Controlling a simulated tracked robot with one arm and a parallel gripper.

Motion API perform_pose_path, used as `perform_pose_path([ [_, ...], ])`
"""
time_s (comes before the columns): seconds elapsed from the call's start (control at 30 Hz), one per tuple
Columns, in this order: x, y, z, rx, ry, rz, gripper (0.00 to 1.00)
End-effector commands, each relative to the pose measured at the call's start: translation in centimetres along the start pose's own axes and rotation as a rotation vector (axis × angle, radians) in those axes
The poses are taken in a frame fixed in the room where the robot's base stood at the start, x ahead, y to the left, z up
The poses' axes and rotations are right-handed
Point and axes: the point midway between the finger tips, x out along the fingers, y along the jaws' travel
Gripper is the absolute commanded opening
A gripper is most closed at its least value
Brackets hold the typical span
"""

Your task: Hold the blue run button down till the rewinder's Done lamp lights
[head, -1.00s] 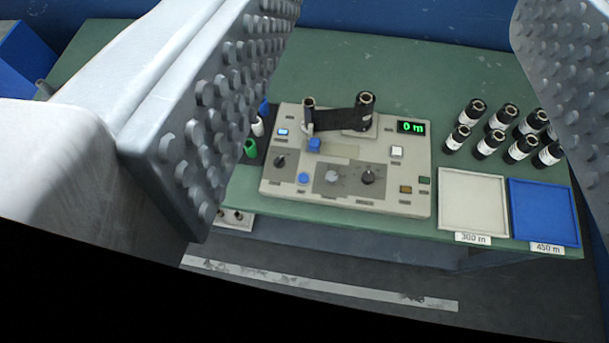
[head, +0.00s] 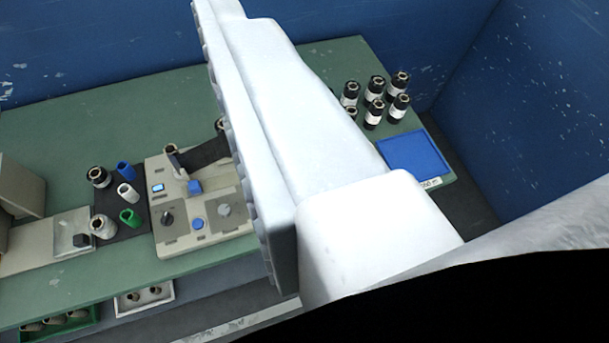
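The rewinder (head: 180,239) is a beige panel on the green bench, left of centre. A round blue button (head: 198,224) sits near its front edge; its label is too small to read. A raised blue block (head: 195,187) and a small lit blue-white square (head: 158,187) sit farther back. Dark film (head: 205,152) runs to the right behind my finger. One finger of my gripper (head: 245,150) crosses the middle; its studded pad faces left with nothing against it. The other finger is out of view. The finger hides the panel's right part, including the display; no Done lamp can be made out.
Coloured cores (head: 129,217) stand on a dark mat left of the rewinder. Several black rolls (head: 374,113) and a blue tray (head: 415,152) are at the right end of the green bench (head: 60,130). Blue walls close off the back and right.

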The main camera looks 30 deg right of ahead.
Motion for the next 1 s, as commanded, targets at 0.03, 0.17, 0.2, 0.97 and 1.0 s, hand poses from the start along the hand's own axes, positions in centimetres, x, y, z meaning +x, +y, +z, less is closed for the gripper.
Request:
perform_pose_path([
  [0.03, 0.00, 0.00, 0.00, 0.000, 0.000, 0.000, 0.38],
  [0.17, 0.00, 0.00, 0.00, 0.000, 0.000, 0.000, 0.02],
  [0.2, 0.00, 0.00, 0.00, 0.000, 0.000, 0.000, 0.00],
  [0.97, 0.00, 0.00, 0.00, 0.000, 0.000, 0.000, 0.00],
  [1.0, 0.00, 0.00, 0.00, 0.000, 0.000, 0.000, 0.00],
])
